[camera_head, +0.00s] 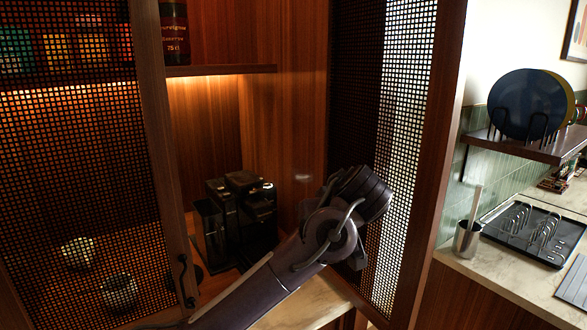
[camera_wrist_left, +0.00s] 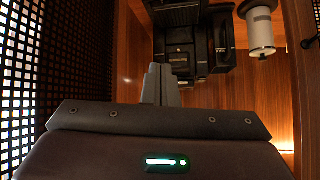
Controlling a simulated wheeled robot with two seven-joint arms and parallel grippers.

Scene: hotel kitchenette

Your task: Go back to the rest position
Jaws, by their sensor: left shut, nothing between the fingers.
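My left arm reaches up from the bottom of the head view to the front of an open cabinet. Its wrist end is in front of the right mesh door, and the fingers cannot be made out there. In the left wrist view my left gripper (camera_wrist_left: 160,85) shows its two fingers pressed together with nothing between them. Beyond them is the black coffee machine (camera_wrist_left: 185,45), which also stands in the cabinet in the head view (camera_head: 240,212). The fingers overlap it in the wrist picture; the gap cannot be judged. My right gripper is in neither view.
The left mesh door (camera_head: 80,190) and right mesh door (camera_head: 410,130) stand open on both sides of my arm. Cups (camera_head: 120,292) show behind the left mesh. A bottle (camera_head: 175,35) stands on the shelf (camera_head: 222,70). A counter (camera_head: 500,265) with a black rack (camera_head: 535,235) is at right.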

